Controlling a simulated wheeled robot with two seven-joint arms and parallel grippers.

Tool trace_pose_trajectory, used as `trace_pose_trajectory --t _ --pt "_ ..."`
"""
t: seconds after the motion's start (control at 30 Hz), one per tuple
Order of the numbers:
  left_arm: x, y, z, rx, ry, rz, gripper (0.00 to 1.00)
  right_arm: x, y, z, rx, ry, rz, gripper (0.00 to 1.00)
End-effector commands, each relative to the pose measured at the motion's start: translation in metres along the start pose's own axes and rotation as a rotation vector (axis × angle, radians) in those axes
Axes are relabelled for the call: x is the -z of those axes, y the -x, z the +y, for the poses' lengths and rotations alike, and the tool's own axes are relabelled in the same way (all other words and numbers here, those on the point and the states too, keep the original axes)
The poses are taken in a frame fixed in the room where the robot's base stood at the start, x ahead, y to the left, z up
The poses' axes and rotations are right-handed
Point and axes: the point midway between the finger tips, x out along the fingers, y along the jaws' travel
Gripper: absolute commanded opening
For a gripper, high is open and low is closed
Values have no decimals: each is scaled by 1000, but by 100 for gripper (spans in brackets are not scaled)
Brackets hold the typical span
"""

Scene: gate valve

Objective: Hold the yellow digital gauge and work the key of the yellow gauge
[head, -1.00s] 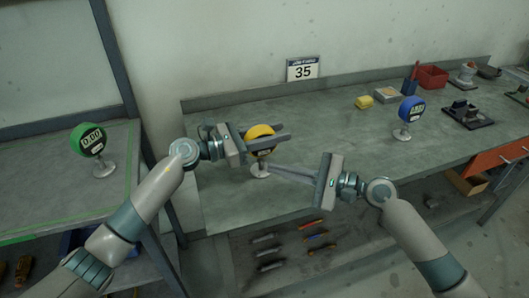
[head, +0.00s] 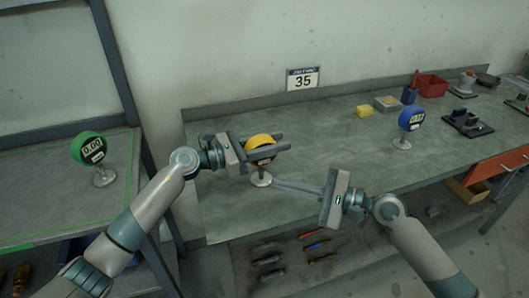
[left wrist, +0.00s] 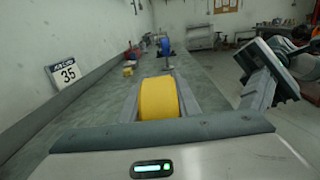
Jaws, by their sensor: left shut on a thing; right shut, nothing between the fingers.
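The yellow gauge (head: 259,142) stands upright on its round silver base near the front left of the workbench. My left gripper (head: 268,149) is shut on its yellow body, with one finger on either side. In the left wrist view the yellow rim (left wrist: 158,98) fills the space between the fingers. The gauge's display and key are mostly hidden behind the near finger in the head view. My right gripper (head: 274,184) is shut and empty; its fingertips point left and lie close to the gauge's stem and base. I cannot tell if they touch it.
A green gauge (head: 88,149) stands on the left bench. A blue gauge (head: 411,118) stands farther right on the workbench (head: 330,160). Tools lie on the shelf below. The bench's middle is clear.

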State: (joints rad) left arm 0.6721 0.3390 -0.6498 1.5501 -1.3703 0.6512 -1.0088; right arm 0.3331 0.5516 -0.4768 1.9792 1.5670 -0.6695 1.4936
Motion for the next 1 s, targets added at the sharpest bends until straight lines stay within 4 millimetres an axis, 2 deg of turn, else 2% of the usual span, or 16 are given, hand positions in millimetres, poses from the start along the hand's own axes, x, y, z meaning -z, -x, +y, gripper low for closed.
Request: trace_pose_trajectory --t 0.03,0.1,0.57,0.77,1.0 --pt "0 0 0 0 0 0 34 0 0 0 0 0 0 0" --pt "0 0 0 0 0 0 50 0 0 0 0 0 0 0" --pt "0 6 0 -1 0 0 51 0 0 0 0 0 0 0" --pt "1 27 1 -2 0 2 51 0 0 0 0 0 0 0" --pt "1 68 1 -2 1 2 51 0 0 0 0 0 0 0"
